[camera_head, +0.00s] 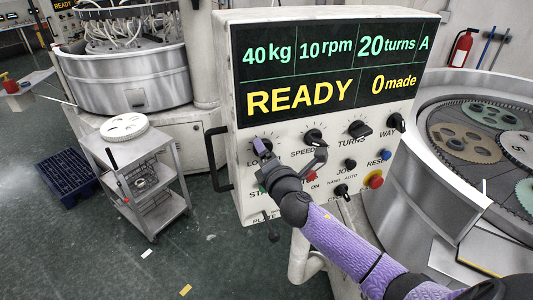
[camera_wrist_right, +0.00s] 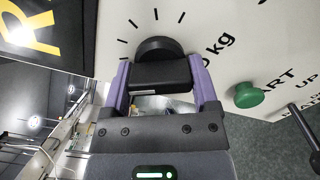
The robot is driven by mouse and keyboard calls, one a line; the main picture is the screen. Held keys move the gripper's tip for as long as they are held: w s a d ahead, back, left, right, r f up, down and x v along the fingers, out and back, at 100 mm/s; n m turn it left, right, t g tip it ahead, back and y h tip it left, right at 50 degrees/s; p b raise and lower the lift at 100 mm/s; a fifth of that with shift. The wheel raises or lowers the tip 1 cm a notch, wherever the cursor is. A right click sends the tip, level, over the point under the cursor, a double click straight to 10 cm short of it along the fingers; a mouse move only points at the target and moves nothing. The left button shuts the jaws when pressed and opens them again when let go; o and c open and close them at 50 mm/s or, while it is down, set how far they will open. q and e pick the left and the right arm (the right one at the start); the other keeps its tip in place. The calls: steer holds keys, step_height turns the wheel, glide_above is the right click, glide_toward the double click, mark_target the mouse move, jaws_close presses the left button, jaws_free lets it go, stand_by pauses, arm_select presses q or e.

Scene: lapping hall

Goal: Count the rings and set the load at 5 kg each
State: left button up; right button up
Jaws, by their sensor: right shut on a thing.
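The control panel (camera_head: 226,100) faces me. Its display (camera_head: 330,70) reads 40 kg, 10 rpm, 20 turns, A, READY and 0 made. My right gripper (camera_head: 262,150) is at the load knob at the panel's lower left and covers most of it. In the right wrist view, the dark load knob (camera_wrist_right: 158,47) sits between the purple fingers, which are shut on it. To the right, several toothed rings (camera_head: 462,140) lie on the lapping plate; one pale ring (camera_head: 515,146) bears a 5. The right picture edge cuts off part of the plate. My left gripper is not in view.
The speed knob (camera_head: 313,137), turns knob (camera_head: 360,130) and way knob (camera_head: 402,121) sit right of the load knob. A green button (camera_wrist_right: 249,95) is close to my right gripper. A trolley (camera_head: 150,190) carries a white disc (camera_head: 124,126); a blue pallet (camera_head: 67,172) lies beside it.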

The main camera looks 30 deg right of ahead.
steer(key=shift+f, duration=0.1)
steer(key=o, duration=1.1)
steer(key=b+v, duration=0.1)
steer(key=v, duration=0.9)
